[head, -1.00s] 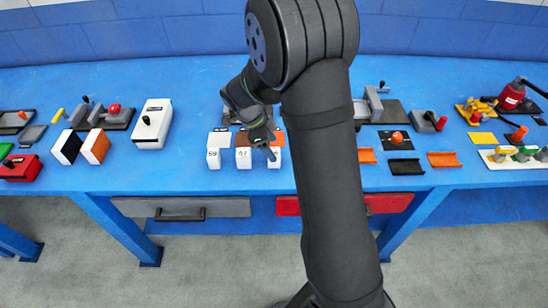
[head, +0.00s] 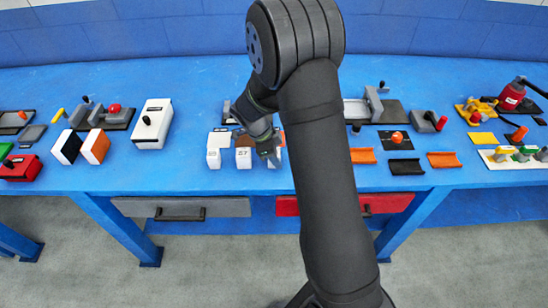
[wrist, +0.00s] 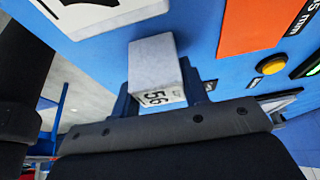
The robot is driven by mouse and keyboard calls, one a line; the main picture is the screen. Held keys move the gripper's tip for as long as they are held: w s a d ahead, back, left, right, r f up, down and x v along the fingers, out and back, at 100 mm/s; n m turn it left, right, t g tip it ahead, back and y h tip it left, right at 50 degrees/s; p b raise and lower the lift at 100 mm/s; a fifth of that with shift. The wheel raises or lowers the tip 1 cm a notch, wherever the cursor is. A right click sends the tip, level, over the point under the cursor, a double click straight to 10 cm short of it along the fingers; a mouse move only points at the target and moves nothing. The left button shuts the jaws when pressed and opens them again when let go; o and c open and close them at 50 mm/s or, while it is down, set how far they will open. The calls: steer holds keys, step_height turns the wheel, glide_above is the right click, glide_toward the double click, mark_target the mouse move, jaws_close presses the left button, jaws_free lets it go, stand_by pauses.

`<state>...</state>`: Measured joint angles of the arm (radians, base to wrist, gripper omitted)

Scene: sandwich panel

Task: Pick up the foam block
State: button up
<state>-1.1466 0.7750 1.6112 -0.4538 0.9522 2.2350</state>
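A pale grey-white block marked 56 (wrist: 157,65) shows in the middle of the wrist view, close to my gripper (wrist: 165,98). Dark finger parts stand on both sides of the block; I cannot tell if they touch it. In the head view my gripper (head: 270,152) is low at the bench's front edge, at the right end of a row of blocks, and mostly covers the 56 block (head: 273,162). Two like blocks, marked 59 (head: 213,158) and 57 (head: 243,158), stand to its left. The frames do not make clear which block is foam.
The 57 block stands close beside my gripper. An orange panel (wrist: 255,22) lies near in the wrist view. Black (head: 406,167) and orange (head: 443,160) trays lie to the right, and a white box (head: 153,122) to the left. The bench (head: 185,172) is clear between box and blocks.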

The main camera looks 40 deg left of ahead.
steer(key=shift+r, duration=0.1)
steer(key=shift+c, duration=0.3)
steer(key=shift+r, duration=0.55)
step_height(320, 180, up, 3)
steer(key=shift+f, duration=0.1)
steer(key=w+d+r, duration=0.5)
steer(key=d+r, duration=0.2)
steer(key=d, duration=0.3)
steer(key=w+a+n+g+y, duration=0.1)
steer(key=a+n+g+y, duration=0.1)
steer(key=a+n, duration=0.9)
steer(key=a+n+g+y, duration=0.2)
steer(key=a+n, duration=0.9)
steer(key=a, duration=0.1)
steer(key=w+a+n+g+y, duration=0.1)
steer(key=a+n+y, duration=0.2)
steer(key=a+n, duration=0.8)
steer(key=shift+w+a+f+g, duration=0.3)
steer(key=shift+a+f+g, duration=0.05)
steer(key=shift+a+g, duration=0.1)
steer(key=a+n, duration=0.2)
steer(key=n, duration=0.1)
steer(key=shift+s+g+h, duration=0.2)
steer(key=shift+g+h, duration=0.05)
steer(key=shift+h, duration=0.05)
